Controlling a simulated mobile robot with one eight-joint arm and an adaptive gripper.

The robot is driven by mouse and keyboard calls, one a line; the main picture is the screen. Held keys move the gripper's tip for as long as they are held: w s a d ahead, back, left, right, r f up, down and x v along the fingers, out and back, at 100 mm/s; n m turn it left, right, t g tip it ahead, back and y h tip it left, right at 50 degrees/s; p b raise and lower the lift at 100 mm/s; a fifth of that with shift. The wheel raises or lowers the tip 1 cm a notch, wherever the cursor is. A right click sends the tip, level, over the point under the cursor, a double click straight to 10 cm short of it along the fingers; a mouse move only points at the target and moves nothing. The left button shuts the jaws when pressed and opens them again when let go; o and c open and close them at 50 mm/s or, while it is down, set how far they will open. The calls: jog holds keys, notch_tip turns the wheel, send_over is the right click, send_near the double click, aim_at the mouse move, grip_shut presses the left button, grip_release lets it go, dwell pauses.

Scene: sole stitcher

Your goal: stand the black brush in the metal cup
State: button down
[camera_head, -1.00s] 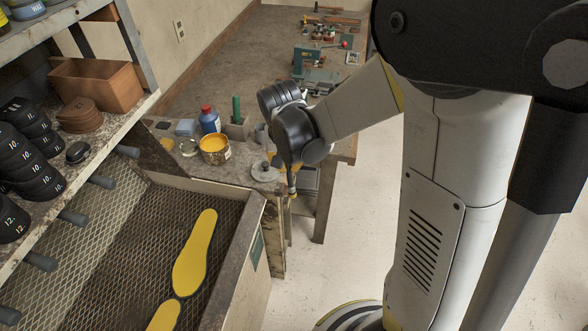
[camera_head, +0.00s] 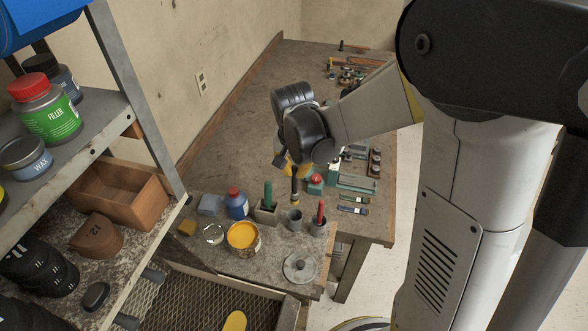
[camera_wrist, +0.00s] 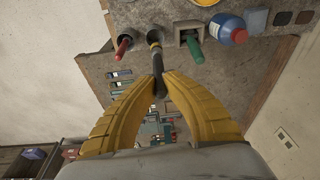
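The black brush (camera_wrist: 157,62) is pinched between the yellow fingertips of my gripper (camera_wrist: 161,80) and points down. In the head view, the brush (camera_head: 294,187) hangs nearly upright below my gripper (camera_head: 294,168).
A cup with a red-handled tool (camera_head: 320,214) stands to the right. A square holder with a green handle (camera_head: 268,195) stands to the left. A yellow paint can (camera_head: 242,236), a blue bottle (camera_head: 237,204) and a round metal lid (camera_head: 300,267) are nearby.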

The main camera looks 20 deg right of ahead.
aim_at(295, 191)
jog(key=shift+s+f+b, duration=0.1)
jog(key=shift+f+b, duration=0.3)
jog(key=shift+f, duration=0.25)
jog(key=shift+f+b, duration=3.3)
jog(key=shift+f, duration=1.4)
jog(key=c, duration=1.5)
grip_release()
jog(key=shift+c, duration=0.2)
notch_tip(295, 191, up, 12)
jog(key=s, duration=0.2)
jog(key=shift+a, duration=0.45)
jog(key=shift+s+f, duration=0.15)
